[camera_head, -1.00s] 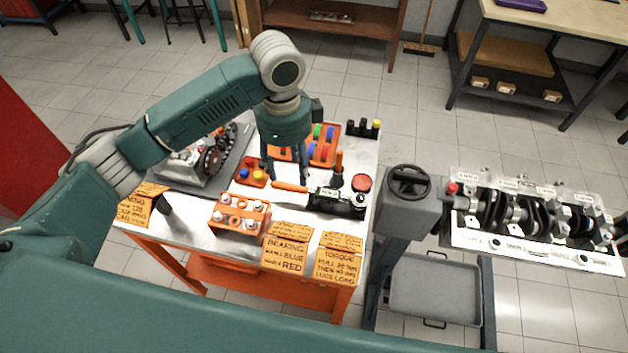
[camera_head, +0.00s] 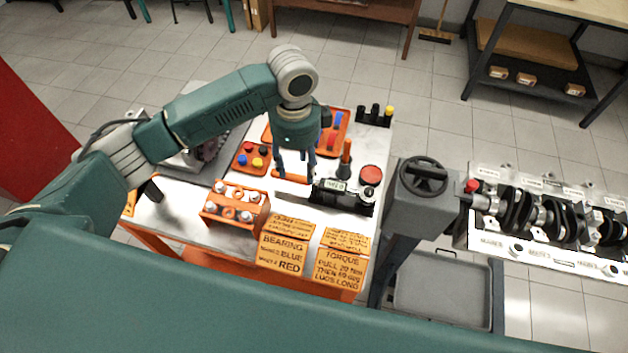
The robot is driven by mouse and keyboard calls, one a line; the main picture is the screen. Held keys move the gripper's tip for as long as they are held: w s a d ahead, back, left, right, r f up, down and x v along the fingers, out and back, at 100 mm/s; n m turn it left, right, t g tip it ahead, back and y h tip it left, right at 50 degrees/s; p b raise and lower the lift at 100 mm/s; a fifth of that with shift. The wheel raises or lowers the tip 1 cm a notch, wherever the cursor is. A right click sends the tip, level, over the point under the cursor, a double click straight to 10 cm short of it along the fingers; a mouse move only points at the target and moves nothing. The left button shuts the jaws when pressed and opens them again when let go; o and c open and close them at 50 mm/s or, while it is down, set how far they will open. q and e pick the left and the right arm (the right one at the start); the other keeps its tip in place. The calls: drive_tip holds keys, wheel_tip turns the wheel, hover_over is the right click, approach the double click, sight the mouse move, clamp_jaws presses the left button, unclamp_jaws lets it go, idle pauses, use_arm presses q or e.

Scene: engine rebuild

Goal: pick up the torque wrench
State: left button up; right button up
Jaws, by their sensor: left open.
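The torque wrench (camera_head: 290,179) lies on the steel-topped cart, with its orange handle to the left and its dark end by a black labelled block (camera_head: 342,196). My left gripper (camera_head: 296,172) points down over the orange handle from above. Its two fingers are apart, one toward each end of the visible handle. Part of the wrench is hidden behind the fingers, and I cannot tell whether they touch it. My right gripper is out of view.
An orange tray with coloured caps (camera_head: 241,160) and an orange socket rack (camera_head: 232,213) stand left of the wrench. An upright orange-handled tool (camera_head: 346,152) and a red-topped round can (camera_head: 371,176) stand right. Instruction cards (camera_head: 341,262) line the front edge. A crankshaft stand (camera_head: 423,182) is beside the cart.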

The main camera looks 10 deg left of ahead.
sight(298, 178)
use_arm(q)
drive_tip(key=shift+w+a+f+p, duration=0.1)
drive_tip(key=shift+f+p, duration=0.25)
drive_tip(key=shift+f, duration=0.3)
drive_tip(key=f, duration=0.2)
drive_tip(key=f+p, duration=0.1)
drive_tip(key=shift+w+a+f, duration=0.15)
drive_tip(key=shift+w+f, duration=0.05)
drive_tip(key=shift+f, duration=0.5)
drive_tip(key=shift+c, duration=0.5)
clamp_jaws()
